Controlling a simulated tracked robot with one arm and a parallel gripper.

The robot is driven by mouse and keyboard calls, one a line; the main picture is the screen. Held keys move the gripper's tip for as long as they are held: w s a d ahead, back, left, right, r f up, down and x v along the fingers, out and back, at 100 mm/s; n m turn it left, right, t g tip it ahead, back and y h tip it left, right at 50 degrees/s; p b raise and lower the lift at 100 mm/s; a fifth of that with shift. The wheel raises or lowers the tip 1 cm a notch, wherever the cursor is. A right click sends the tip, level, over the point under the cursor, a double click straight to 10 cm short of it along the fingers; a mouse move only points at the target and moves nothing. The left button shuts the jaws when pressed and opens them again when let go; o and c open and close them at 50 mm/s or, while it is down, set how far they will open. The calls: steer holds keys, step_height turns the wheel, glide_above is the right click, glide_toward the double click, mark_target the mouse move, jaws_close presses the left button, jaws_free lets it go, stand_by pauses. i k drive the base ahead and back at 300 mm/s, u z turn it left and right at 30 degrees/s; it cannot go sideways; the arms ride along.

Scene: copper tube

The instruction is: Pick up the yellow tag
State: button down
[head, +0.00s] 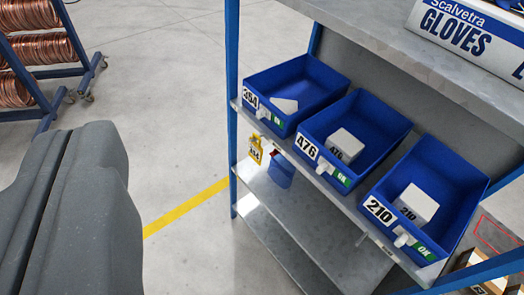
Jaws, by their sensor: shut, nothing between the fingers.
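My gripper (88,132) is the large dark grey shape at the lower left. Its fingers are together with a seam between them and nothing held. It is well to the left of the tag in the picture, apart from the tag and the shelf.
Two more blue bins, marked 476 (383,116) and 210 (454,181), stand right of the first, with white boxes inside. The shelf's blue post (232,60) rises just left of the tag. A rack of copper coils (40,48) stands upper left. Open floor lies between.

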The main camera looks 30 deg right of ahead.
mark_target(255, 151)
steer(key=z, duration=0.05)
steer(key=k, duration=1.25)
steer(key=z, duration=0.4)
steer(key=i, duration=1)
steer(key=u, duration=0.1)
